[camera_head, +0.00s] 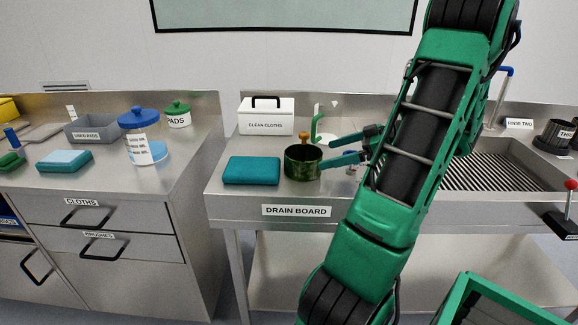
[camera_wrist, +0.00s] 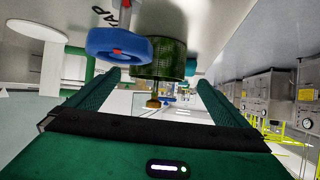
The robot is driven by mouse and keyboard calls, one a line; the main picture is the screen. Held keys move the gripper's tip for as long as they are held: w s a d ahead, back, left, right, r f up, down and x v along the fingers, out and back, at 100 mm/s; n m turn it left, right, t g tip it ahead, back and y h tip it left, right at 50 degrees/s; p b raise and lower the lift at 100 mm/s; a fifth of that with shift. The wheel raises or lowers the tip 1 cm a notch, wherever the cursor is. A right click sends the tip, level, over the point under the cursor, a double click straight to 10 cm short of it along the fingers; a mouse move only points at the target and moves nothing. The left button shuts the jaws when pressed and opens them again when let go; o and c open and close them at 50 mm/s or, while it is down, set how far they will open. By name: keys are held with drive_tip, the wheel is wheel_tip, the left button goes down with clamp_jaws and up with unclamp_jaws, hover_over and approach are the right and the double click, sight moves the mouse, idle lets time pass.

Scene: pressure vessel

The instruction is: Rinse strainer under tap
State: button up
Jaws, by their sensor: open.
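A mottled dark green, round pot-like vessel (camera_head: 303,165), possibly the strainer, stands on the drain board (camera_head: 240,200). A brass knob (camera_head: 304,137) shows at its far side. My gripper (camera_head: 336,149) is open just right of the vessel, its fingers pointing left. In the wrist view the vessel (camera_wrist: 172,58) and brass knob (camera_wrist: 153,103) lie ahead, between the lines of my open fingers (camera_wrist: 158,80). I cannot tell whether a finger touches it. A blue wheel (camera_wrist: 118,45) with a red centre, near a partly readable TAP label, is close to one finger.
A teal cloth-like block (camera_head: 251,170) lies left of the vessel. A white CLEAN CLOTHS box (camera_head: 266,122) and a green curved pipe (camera_head: 317,125) stand behind. A ribbed sink area (camera_head: 490,172) is at the right, partly hidden by my arm. A blue-topped pipe (camera_head: 503,85) stands behind it.

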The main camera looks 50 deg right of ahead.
sight(304, 158)
drive_tip(key=shift+s+d+t, duration=0.2)
drive_tip(key=shift+s+t, duration=0.15)
drive_tip(key=shift+t, duration=0.05)
drive_tip(key=shift+x, duration=5.35)
drive_tip(key=shift+w+d+r, duration=0.1)
drive_tip(key=shift+r, duration=0.05)
drive_tip(key=c, duration=1.2)
drive_tip(key=shift+o, duration=0.2)
drive_tip(key=shift+r, duration=0.8)
wheel_tip(304, 158, up, 3)
drive_tip(key=shift+f, duration=0.1)
drive_tip(key=s+a+r, duration=0.6)
drive_tip(key=a, duration=0.3)
drive_tip(key=shift+s+a+r, duration=0.25)
drive_tip(key=shift+a+r, duration=0.05)
drive_tip(key=shift+a, duration=0.05)
